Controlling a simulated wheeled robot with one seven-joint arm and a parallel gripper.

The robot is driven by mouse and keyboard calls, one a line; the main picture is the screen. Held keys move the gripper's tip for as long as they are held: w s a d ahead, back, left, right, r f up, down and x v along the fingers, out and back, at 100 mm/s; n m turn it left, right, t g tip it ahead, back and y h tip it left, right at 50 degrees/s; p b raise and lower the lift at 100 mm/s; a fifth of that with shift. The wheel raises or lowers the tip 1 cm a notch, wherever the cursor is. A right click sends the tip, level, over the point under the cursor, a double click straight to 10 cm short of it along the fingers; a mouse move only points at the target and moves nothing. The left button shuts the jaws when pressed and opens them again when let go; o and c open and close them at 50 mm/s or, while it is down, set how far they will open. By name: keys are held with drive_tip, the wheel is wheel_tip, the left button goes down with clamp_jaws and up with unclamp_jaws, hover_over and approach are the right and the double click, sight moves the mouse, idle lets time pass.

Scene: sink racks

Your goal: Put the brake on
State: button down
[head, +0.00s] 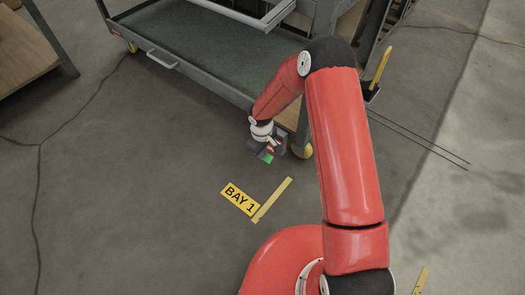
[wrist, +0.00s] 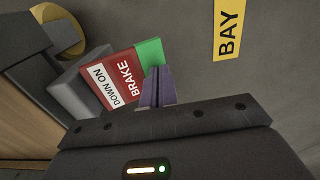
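A red plate reading "BRAKE" (wrist: 124,67), with a white "DOWN ON" strip, shows in the wrist view beside a grey block (wrist: 78,92). A green piece (wrist: 150,52) is at the plate's end. The brake is low at the corner of a grey cart (head: 215,82), by a caster with a yellow wheel (head: 302,150). My gripper (wrist: 157,86) has its purple-grey fingers together, with nothing seen between them. Its fingertips overlap the near end of the green piece in view; I cannot tell whether they touch. In the head view my gripper (head: 268,150) partly hides the brake.
A yellow "BAY 1" floor sign (head: 240,198) and a tape strip (head: 272,200) lie on the open concrete floor in front. A wooden table (head: 25,50) stands at the far left. A yellow-handled item (head: 381,68) stands right of the cart, near thin floor lines.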

drive_tip(key=shift+f, duration=0.2)
idle(0.3)
drive_tip(key=shift+s, duration=0.1)
drive_tip(key=s+a+r+p, duration=0.2)
drive_tip(key=r, duration=0.5)
drive_tip(key=s+a+r+p, duration=0.1)
drive_tip(key=s+r+p, duration=0.1)
drive_tip(key=r, duration=0.5)
drive_tip(key=s+d+r+m+t+p, duration=0.15)
drive_tip(key=d+r, duration=0.25)
drive_tip(key=r, duration=0.4)
drive_tip(key=s+d+r+m+h, duration=0.15)
drive_tip(key=d+r, duration=0.25)
drive_tip(key=r, duration=0.4)
drive_tip(key=s+d+r+m+t+y+p, duration=0.1)
drive_tip(key=s+d+r+m, duration=0.2)
drive_tip(key=r, duration=0.6)
drive_tip(key=s+d+r+m+t+p, duration=0.1)
drive_tip(key=s+d+r+m, duration=0.1)
drive_tip(key=s+d+r, duration=0.2)
drive_tip(key=s+d+r+m+t+p, duration=0.2)
drive_tip(key=s+d+r, duration=0.2)
drive_tip(key=s+r, duration=0.4)
drive_tip(key=s, duration=0.5)
drive_tip(key=c, duration=2.1)
unclamp_jaws()
drive_tip(key=shift+c, duration=0.2)
